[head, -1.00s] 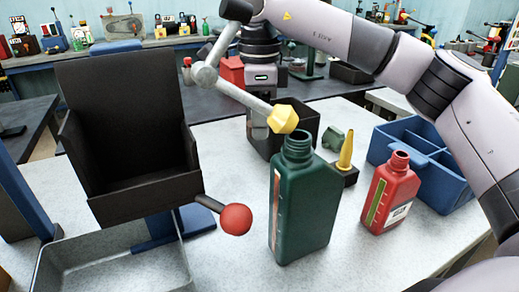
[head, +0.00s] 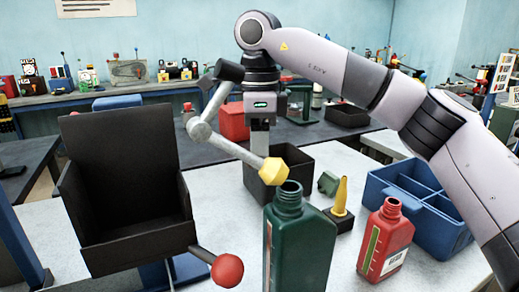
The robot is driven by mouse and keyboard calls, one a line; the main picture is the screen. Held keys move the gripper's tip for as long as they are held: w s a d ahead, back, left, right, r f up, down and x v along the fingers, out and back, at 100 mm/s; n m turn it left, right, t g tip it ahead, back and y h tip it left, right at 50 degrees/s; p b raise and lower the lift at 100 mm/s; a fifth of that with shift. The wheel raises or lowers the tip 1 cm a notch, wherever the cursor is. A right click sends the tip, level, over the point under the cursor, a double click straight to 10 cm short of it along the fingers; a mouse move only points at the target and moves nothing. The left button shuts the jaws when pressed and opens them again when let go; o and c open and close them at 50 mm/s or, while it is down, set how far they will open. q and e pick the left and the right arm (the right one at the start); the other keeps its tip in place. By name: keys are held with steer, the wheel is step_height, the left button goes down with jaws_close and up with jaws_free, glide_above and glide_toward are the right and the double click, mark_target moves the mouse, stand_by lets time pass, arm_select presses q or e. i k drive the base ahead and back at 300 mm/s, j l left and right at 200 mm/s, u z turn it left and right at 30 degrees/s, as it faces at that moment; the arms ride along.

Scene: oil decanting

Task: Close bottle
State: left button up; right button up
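A dark green bottle (head: 300,245) stands upright at the front centre, its threaded neck open and uncapped; its base is cut off by the frame. A smaller red bottle (head: 386,240), also open at the neck, stands to its right. A small green piece (head: 328,183), possibly a cap, lies behind the green bottle. My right gripper (head: 261,140) points down behind the green bottle, at the black bin. Its fingertips are hidden by the bin, so its opening cannot be told. My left gripper is not in view.
A grey rod with a yellow knob (head: 273,171) reaches close behind the green bottle's neck. A black cradle (head: 130,190) with a red ball handle (head: 227,270) stands left. A black bin (head: 295,165), yellow spout (head: 341,195) and blue divided tray (head: 440,230) are behind and right.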

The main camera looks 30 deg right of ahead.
mark_target(300, 239)
steer(key=k+l, duration=0.25)
steer(key=k, duration=0.2)
steer(key=k+l, duration=0.25)
steer(key=k, duration=0.2)
steer(key=k+l, duration=0.25)
steer(key=k, duration=0.2)
